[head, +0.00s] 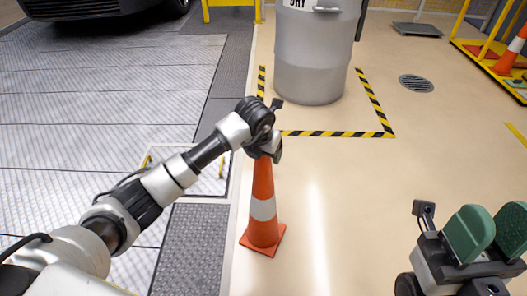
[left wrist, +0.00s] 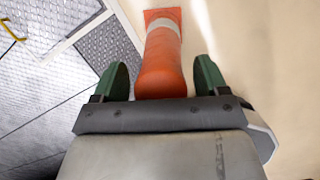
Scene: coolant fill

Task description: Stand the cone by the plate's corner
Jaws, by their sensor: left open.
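The orange cone (head: 263,222) with a white band stands upright on the beige floor, just right of the grey textured strip. My left gripper (head: 268,152) is directly over its top, and my arm hides the tip. In the left wrist view the cone (left wrist: 160,62) lies between the two green fingers (left wrist: 161,80), which are apart with gaps on both sides. A metal floor plate (head: 205,180) with yellow handles lies left of the cone, partly hidden by my left arm. My right gripper (head: 490,228) is at the lower right, its green fingers apart and empty.
A grey drum (head: 313,55) stands behind the cone inside black and yellow floor tape (head: 340,133). A round drain (head: 416,83) and a yellow rack (head: 490,60) with another cone (head: 510,50) are at the right. The beige floor between the cone and my right gripper is clear.

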